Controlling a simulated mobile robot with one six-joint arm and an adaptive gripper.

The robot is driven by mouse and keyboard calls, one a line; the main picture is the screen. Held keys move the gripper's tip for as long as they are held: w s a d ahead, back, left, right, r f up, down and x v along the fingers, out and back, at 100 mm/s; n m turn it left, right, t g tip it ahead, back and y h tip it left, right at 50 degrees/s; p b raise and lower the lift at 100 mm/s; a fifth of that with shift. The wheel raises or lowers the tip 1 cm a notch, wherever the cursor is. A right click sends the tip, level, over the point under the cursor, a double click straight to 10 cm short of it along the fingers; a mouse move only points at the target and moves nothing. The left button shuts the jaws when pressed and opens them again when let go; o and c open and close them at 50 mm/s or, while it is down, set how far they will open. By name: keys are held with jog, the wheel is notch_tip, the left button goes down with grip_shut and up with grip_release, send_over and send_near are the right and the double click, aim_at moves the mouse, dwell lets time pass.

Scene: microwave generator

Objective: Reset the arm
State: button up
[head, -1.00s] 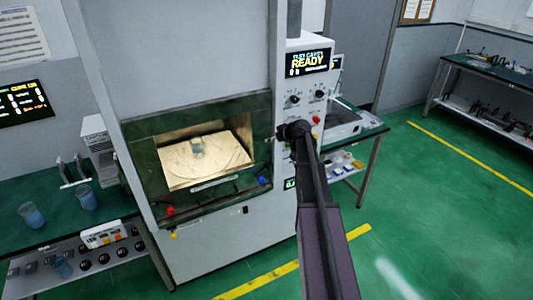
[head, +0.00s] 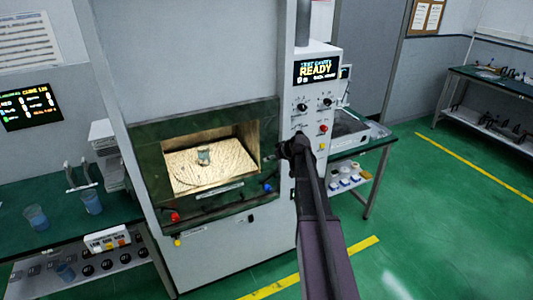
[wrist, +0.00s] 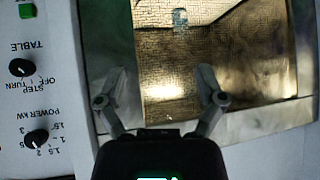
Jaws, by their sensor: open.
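My arm reaches up from the lower right of the head view to the front of the microwave generator (head: 218,245). My gripper (wrist: 160,85) is open and empty in the wrist view, its two fingers spread in front of the lit cavity. In the head view the arm's end is beside the control panel, and the fingers are too small to make out. A small beaker (head: 204,155) stands inside the cavity (head: 185,178); it also shows at the top of the wrist view (wrist: 180,19).
Knobs and a red button (head: 323,129) sit on the control panel close to my arm. A green bench (head: 20,240) with two beakers of blue liquid (head: 92,201) stands at the left. Another bench (head: 505,83) stands at the far right. The green floor (head: 440,230) at the right is clear.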

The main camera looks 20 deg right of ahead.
jog(key=s+a+f+g+b, duration=0.2)
jog(key=s+a+f, duration=0.2)
jog(key=s+a, duration=0.3)
jog(key=s+a+f+g+b, duration=0.1)
jog(key=s+a+f+g, duration=0.25)
jog(key=s+a, duration=0.4)
jog(key=s+a+f+m+g+h+b, duration=0.1)
jog(key=s+a+f, duration=0.1)
jog(key=s+a, duration=0.2)
jog(key=s+a+f+m+g+h+b, duration=0.1)
jog(key=s+a, duration=0.4)
jog(key=s, duration=0.5)
jog(key=shift+s+a+f+g+h+b, duration=0.3)
jog(key=shift+f+g+h+b, duration=0.25)
jog(key=shift+f+g, duration=0.25)
